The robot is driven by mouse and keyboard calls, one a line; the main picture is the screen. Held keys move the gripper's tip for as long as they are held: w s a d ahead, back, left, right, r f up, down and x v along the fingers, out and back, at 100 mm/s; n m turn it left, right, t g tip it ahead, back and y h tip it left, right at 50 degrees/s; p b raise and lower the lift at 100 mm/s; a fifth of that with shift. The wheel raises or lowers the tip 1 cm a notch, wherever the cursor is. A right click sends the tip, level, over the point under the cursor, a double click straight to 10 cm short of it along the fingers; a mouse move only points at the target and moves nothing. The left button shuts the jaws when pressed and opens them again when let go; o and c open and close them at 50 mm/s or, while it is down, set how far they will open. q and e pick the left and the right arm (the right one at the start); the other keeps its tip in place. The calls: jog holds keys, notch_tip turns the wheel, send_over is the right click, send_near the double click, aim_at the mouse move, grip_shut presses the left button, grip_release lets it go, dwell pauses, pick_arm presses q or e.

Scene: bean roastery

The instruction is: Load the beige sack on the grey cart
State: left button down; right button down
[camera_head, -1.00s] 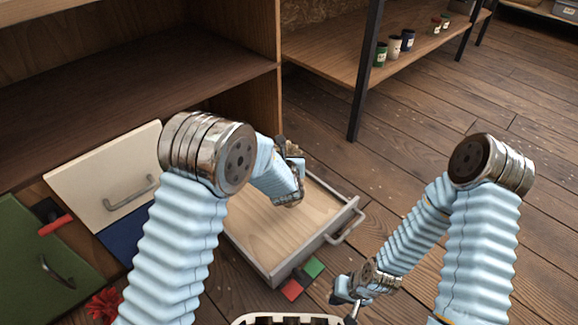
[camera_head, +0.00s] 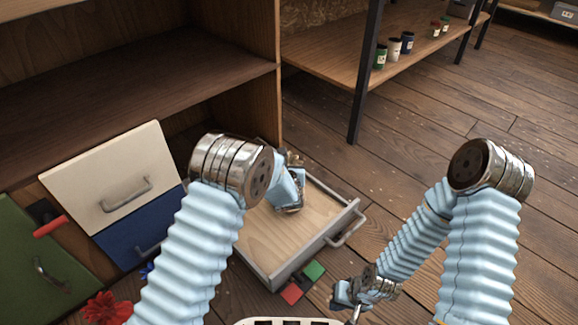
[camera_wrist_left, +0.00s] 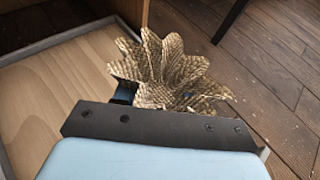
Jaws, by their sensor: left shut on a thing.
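The beige sack (camera_wrist_left: 165,65) shows in the left wrist view as a flared, woven, gathered top. My left gripper (camera_wrist_left: 155,97) is shut on it; the fingers are mostly hidden behind the sack and the dark gripper plate. In the head view only a small bit of the sack (camera_head: 294,158) shows at my left gripper (camera_head: 291,182), above the far part of an open drawer. The sack's lower body is hidden. My right gripper (camera_head: 350,300) is low at the bottom centre, away from the sack; its jaws are too small to read. I cannot make out a grey cart.
The open grey-edged drawer (camera_head: 262,262) has a bare wooden floor. A shelf (camera_head: 345,50) with several small cans has a dark post (camera_head: 365,75). The floor at right is clear.

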pick_arm(q)
jog(key=c, duration=1.1)
grip_release()
jog(key=shift+f, duration=0.15)
jog(key=o, duration=0.5)
jog(key=shift+r, duration=0.3)
jog(key=p+v, duration=0.1)
jog(key=v, duration=1.1)
jog(key=shift+p, duration=0.4)
